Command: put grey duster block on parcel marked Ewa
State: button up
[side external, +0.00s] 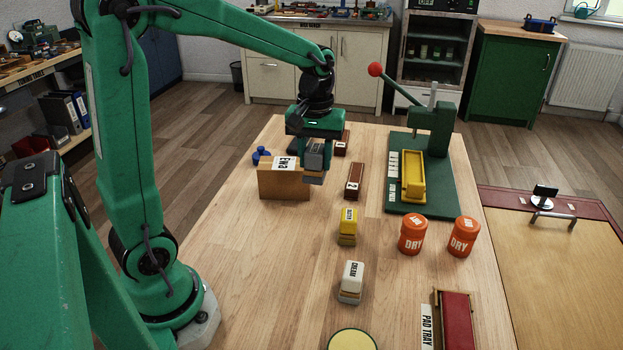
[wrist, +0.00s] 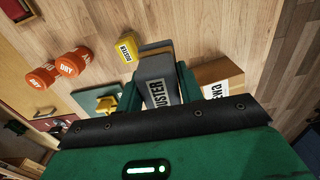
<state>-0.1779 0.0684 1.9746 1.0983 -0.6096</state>
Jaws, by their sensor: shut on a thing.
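The grey duster block (side external: 316,160) is between the fingers of my gripper (side external: 315,150), which is shut on it. In the wrist view the block (wrist: 158,85) shows its DUSTER label between the fingers. The parcel marked Ewa (side external: 284,184) is a brown box standing on the table with a white label on top. The held block is at the parcel's right end in the side view and overlaps its edge in the picture. The parcel (wrist: 221,72) is beside the gripper in the wrist view. I cannot tell whether block and parcel touch.
A brown block marked 2 (side external: 354,181), a yellow duster block (side external: 347,226) and a cream block (side external: 351,282) stand nearby. Two orange DRY tins (side external: 413,235) are further right. A green press (side external: 435,135) holds a yellow piece (side external: 413,180). The table's left front is clear.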

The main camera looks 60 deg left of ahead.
jog(key=w+a+r, duration=0.3)
jog(key=a+r, duration=0.1)
jog(key=a, duration=0.3)
send_over(284, 163)
notch_tip(284, 163, down, 7)
jog(key=shift+r, duration=0.1)
jog(key=shift+f, duration=2.05)
jog(key=shift+f, duration=0.15)
jog(key=o, duration=1)
